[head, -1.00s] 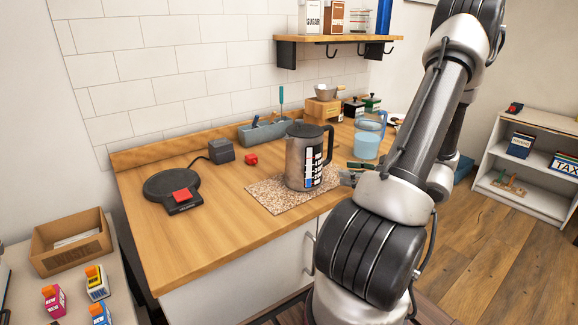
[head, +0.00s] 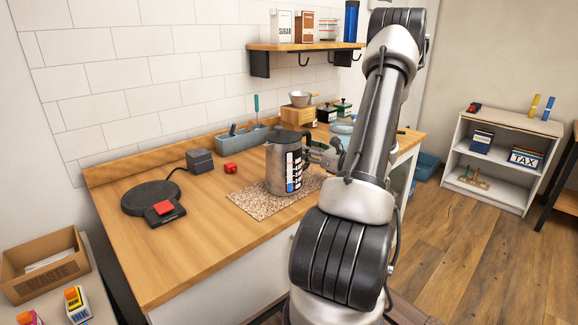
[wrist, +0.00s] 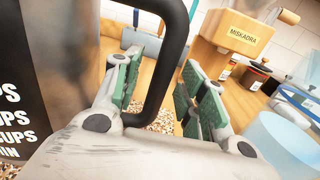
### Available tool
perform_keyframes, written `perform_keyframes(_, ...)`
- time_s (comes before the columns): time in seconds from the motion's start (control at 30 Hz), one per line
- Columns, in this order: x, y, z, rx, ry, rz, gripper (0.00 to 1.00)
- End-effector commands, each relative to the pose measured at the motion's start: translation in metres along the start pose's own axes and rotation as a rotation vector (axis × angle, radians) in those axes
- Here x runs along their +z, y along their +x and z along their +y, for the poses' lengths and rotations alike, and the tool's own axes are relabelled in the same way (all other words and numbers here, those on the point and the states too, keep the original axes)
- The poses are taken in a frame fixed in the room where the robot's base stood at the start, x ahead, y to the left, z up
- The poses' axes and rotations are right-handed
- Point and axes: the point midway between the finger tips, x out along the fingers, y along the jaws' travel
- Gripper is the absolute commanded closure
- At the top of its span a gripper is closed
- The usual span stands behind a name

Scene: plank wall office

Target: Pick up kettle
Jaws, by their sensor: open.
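The kettle (head: 280,165) is a grey cylinder with a black lid and a cup scale on its side. It stands upright on a speckled mat (head: 256,204) on the wooden counter. Its black handle (wrist: 169,65) is large in the wrist view, with the kettle body (wrist: 85,45) at the left. My gripper (wrist: 157,92) is open, with its green-padded fingers on either side of the lower handle. I cannot tell whether the pads touch it. In the head view my gripper (head: 322,153) is at the kettle's right side, partly hidden by my arm.
A black round base with a red switch (head: 163,207) lies at the counter's left. In the wrist view, a wooden grinder (wrist: 238,35) and a pale blue jug (wrist: 275,140) stand at the right.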

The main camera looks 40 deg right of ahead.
Motion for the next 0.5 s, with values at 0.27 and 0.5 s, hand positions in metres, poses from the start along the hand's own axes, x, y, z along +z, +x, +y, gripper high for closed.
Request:
perform_keyframes(0.27,0.0001,0.0026,-0.0001,0.0,0.0,0.0,0.64)
perform_keyframes(0.5,0.0001,0.0024,-0.0001,0.0,0.0,0.0,1.0)
